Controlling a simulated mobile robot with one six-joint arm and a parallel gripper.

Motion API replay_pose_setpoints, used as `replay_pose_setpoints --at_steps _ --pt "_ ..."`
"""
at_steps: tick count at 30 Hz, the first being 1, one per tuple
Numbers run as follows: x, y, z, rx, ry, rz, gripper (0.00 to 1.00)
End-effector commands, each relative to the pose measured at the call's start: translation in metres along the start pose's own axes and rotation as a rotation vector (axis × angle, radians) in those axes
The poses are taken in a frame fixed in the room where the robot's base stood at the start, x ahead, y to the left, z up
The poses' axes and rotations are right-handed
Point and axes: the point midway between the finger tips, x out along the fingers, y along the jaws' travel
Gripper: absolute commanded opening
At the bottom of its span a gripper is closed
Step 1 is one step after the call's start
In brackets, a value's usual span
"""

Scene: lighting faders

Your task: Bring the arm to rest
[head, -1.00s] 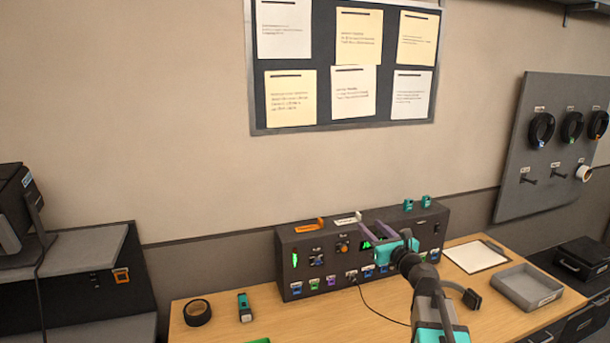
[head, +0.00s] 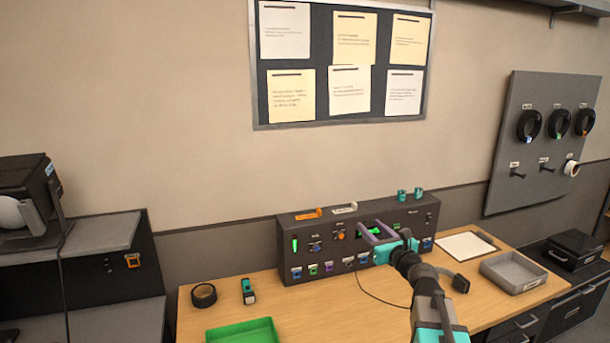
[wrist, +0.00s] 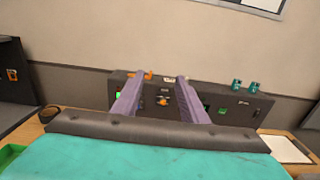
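My gripper (head: 377,232) is in front of the dark fader console (head: 300,243) in the head view, its two purple fingers pointing at the panel. The fingers are apart with nothing between them. In the wrist view my gripper (wrist: 156,90) also shows spread fingers, with the console (wrist: 240,104) beyond them. The fingers hide part of the panel. Whether they touch it cannot be told. The console has a row of coloured faders along its lower front, a lit green display and an orange knob (head: 341,235).
On the wooden table (head: 320,318) are a black tape roll (head: 203,295), a small teal-and-black device (head: 248,291), a green tray (head: 243,332), a clipboard (head: 462,246) and a grey tray (head: 513,273). A cable runs in front of the console. The table's front middle is clear.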

Motion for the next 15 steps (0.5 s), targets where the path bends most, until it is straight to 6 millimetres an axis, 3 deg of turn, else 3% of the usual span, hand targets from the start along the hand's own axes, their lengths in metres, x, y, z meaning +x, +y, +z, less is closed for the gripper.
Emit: replay_pose_setpoints --at_steps 11,15 --pt "-0.002 0.019 -0.034 -0.187 0.074 0.063 0.39" --pt "-0.003 0.033 -0.055 -0.3 0.117 0.108 0.39"
